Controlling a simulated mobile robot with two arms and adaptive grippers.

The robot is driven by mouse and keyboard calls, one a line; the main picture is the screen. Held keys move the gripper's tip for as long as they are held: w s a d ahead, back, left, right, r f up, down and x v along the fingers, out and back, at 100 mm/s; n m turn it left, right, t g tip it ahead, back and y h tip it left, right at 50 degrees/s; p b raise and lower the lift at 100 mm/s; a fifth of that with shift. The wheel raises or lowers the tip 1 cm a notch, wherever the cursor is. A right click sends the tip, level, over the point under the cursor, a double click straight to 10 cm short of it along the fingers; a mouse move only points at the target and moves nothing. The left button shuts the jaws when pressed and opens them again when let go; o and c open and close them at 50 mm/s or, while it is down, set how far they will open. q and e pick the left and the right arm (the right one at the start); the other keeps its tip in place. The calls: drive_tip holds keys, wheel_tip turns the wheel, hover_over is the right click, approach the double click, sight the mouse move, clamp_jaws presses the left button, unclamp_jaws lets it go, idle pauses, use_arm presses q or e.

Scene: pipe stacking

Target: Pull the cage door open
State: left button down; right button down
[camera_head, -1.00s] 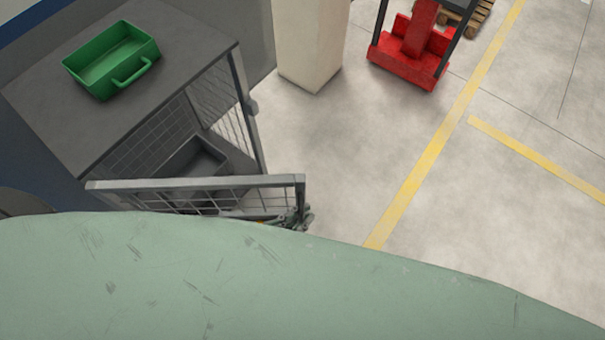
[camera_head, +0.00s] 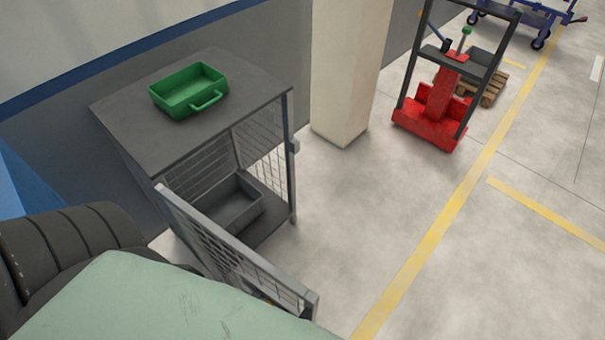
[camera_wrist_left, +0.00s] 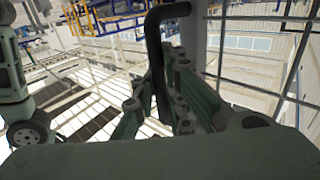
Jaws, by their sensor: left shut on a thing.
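The cage (camera_head: 140,115) stands left of centre in the head view, with a dark flat top and mesh sides. Its mesh door (camera_head: 225,250) stands swung outward, and the front of the cage is open. In the left wrist view, my left gripper (camera_wrist_left: 160,90) is shut on the black door handle (camera_wrist_left: 154,40), beside the door's mesh (camera_wrist_left: 250,60). In the head view the left gripper is mostly hidden behind the door and my pale green arm cover. My right gripper is not in view.
A green bin (camera_head: 190,92) sits on the cage top, and a grey bin (camera_head: 235,205) sits inside. A pale pillar (camera_head: 345,70) stands right of the cage. A red stacker (camera_head: 435,115) stands farther right. Floor between the door and the yellow line (camera_head: 430,240) is clear.

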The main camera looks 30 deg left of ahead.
use_arm(q)
drive_tip(key=shift+w+a, duration=0.1)
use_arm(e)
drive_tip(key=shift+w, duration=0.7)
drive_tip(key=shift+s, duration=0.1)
use_arm(q)
drive_tip(key=c, duration=1.8)
unclamp_jaws()
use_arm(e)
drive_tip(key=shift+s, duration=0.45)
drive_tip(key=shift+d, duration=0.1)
use_arm(q)
drive_tip(key=shift+s+a, duration=0.1)
drive_tip(key=shift+s, duration=0.1)
drive_tip(key=v, duration=1.1)
drive_tip(key=shift+s+a, duration=0.2)
drive_tip(key=shift+a, duration=0.15)
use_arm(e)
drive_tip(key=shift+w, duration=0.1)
